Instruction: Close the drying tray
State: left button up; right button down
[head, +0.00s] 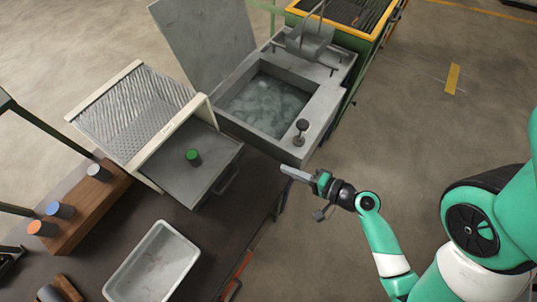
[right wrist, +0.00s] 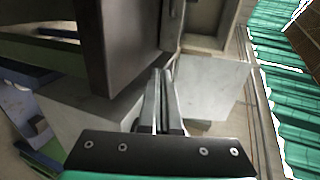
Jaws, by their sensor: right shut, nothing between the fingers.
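The drying tray (head: 180,172) is a grey flat drawer pulled out of the cream cabinet (head: 135,108) with a louvred top, in the head view. A dark cylinder with a green top (head: 193,157) stands upright on it. The tray's handle (head: 227,181) is on its front right edge. My right gripper (head: 286,170) is shut and empty, to the right of the handle and apart from it. Its closed fingers also show in the right wrist view (right wrist: 161,75), close to a dark panel (right wrist: 120,45) that I cannot identify for certain. My left gripper is not in view.
A stone-grey basin (head: 265,100) with cloudy liquid stands behind the tray, with a knob (head: 300,130) on its near rim. A white bin (head: 152,265) is in front. A wooden rack (head: 85,205) with several capped cylinders lies left. Floor right of the basin is clear.

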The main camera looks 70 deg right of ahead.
aim_at(244, 150)
jog(key=shift+w+a, duration=0.1)
jog(key=shift+w, duration=0.2)
jog(key=shift+w+f, duration=0.1)
jog(key=shift+w, duration=0.05)
jog(key=x, duration=0.8)
jog(key=r+p+x, duration=0.1)
jog(key=x, duration=0.4)
jog(key=shift+w+d, duration=0.2)
jog(key=shift+w, duration=0.05)
